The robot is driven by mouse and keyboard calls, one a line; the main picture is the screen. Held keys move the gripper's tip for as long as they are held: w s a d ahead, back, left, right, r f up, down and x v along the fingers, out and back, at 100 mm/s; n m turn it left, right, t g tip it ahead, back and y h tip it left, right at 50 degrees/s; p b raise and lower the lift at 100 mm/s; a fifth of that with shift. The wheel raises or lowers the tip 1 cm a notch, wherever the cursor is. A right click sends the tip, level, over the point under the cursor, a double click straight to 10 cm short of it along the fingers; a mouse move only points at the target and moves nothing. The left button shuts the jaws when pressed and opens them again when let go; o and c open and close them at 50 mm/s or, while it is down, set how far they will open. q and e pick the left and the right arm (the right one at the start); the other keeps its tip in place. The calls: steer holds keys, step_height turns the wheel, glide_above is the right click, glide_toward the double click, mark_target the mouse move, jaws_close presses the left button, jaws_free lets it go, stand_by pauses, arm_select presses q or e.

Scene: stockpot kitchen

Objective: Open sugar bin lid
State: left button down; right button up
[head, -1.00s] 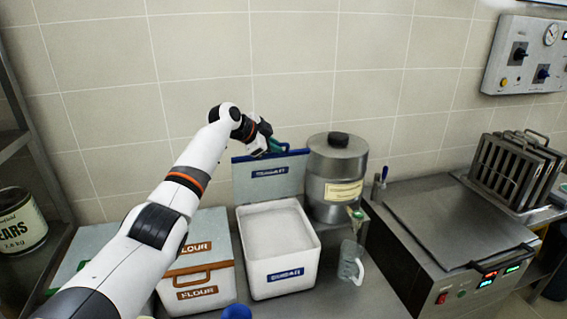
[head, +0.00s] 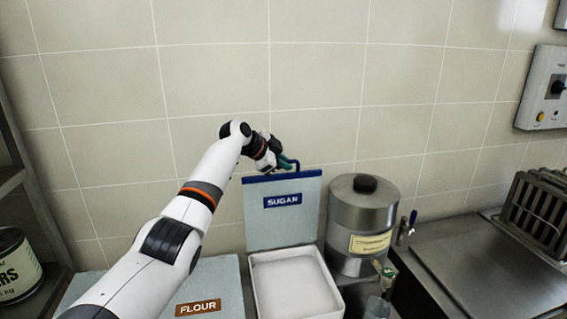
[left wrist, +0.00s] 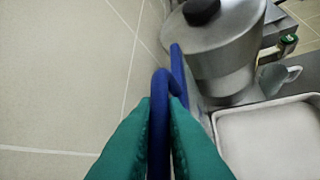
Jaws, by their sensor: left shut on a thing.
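The white sugar bin (head: 294,283) stands open on the counter, with white sugar inside. Its lid (head: 281,218), with a blue SUGAR label, stands upright at the bin's back edge, near the tiled wall. My left gripper (head: 291,165) is at the lid's top edge. In the left wrist view, its green fingers are shut on the blue lid handle (left wrist: 160,120). The bin's front is cut off at the bottom of the head view. My right gripper is not in view.
A steel dispenser (head: 361,225) with a dark knob and a tap stands right of the lid. The FLOUR bin (head: 215,280) is closed at the left, under my left arm. A steel appliance (head: 480,262) is at the right. The wall is close behind the lid.

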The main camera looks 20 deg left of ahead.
arm_select(q)
steer(key=shift+f, duration=0.25)
steer(key=c, duration=1.5)
jaws_free()
steer(key=shift+a, duration=0.1)
steer(key=shift+s+a+r+b, duration=0.25)
steer(key=shift+s+r+b, duration=0.15)
steer(key=shift+b, duration=0.15)
steer(key=b+v, duration=0.4)
steer(key=v, duration=0.7)
steer(key=shift+d, duration=0.1)
